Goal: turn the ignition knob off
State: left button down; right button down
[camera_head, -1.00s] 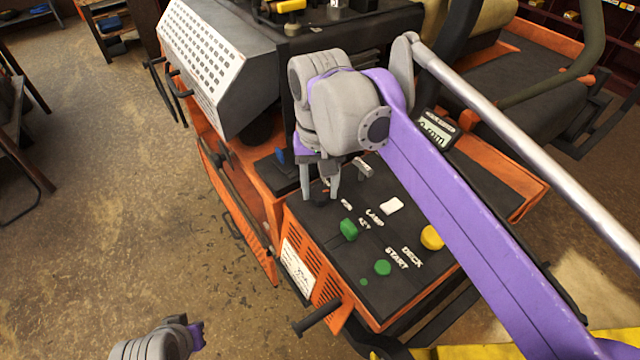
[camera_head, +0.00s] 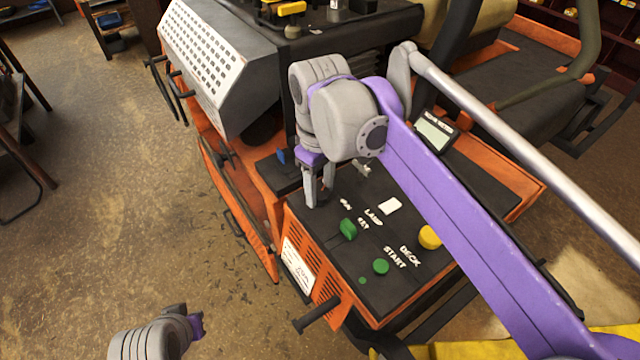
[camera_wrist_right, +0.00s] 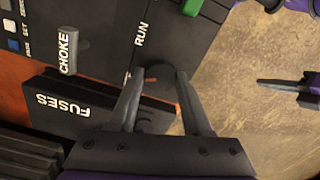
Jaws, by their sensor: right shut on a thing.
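A dark round knob (camera_wrist_right: 157,77) sits on the black control panel beside the white word RUN in the right wrist view. My right gripper (camera_wrist_right: 159,88) is shut on it, one finger on each side. In the head view my right gripper (camera_head: 319,198) points down at the panel's (camera_head: 335,265) left rear part, and the knob is mostly hidden behind the fingers. My left gripper (camera_wrist_right: 302,89) shows at the right edge of the wrist view, away from the panel. Its jaw gap is not clear.
A green knob (camera_head: 348,229), a white switch (camera_head: 390,206), a green button (camera_head: 381,266) and a yellow button (camera_head: 430,237) lie on the panel near the right gripper. A FUSES cover (camera_wrist_right: 85,104) is close to the fingers. A small display (camera_head: 436,132) stands behind my right forearm.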

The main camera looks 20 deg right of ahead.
aim_at(320, 193)
jog(key=shift+n, duration=0.6)
jog(key=shift+c, duration=1.7)
grip_release()
notch_tip(320, 193, up, 11)
jog(key=p, duration=0.1)
jog(key=shift+f, duration=0.15)
